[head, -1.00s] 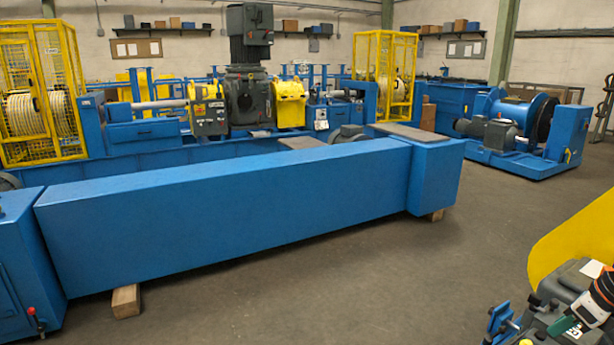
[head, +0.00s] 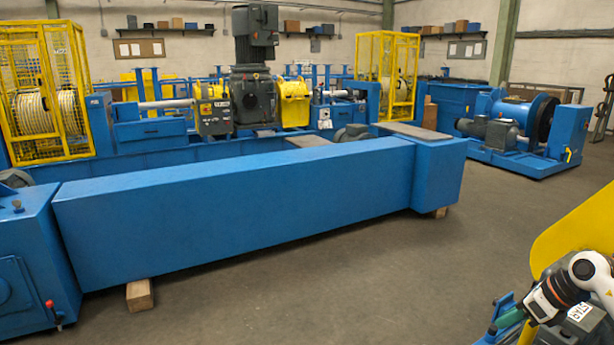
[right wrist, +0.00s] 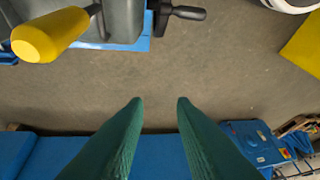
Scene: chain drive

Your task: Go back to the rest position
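My right gripper (head: 506,321) shows at the lower right of the head view, with green fingers, beside a grey machine with a START label (head: 579,311). In the right wrist view the two green fingers (right wrist: 160,104) are apart with bare floor between their tips and nothing held. A lever with a yellow knob (right wrist: 50,36) and a black-handled lever (right wrist: 187,13) show beyond the fingertips, apart from them. My left gripper is in neither view.
A long blue housing (head: 240,220) on wooden blocks (head: 139,295) crosses the head view. A yellow guard (head: 585,235) stands at the right. A motor and drum unit (head: 515,120) is behind. The concrete floor (head: 380,275) between is clear.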

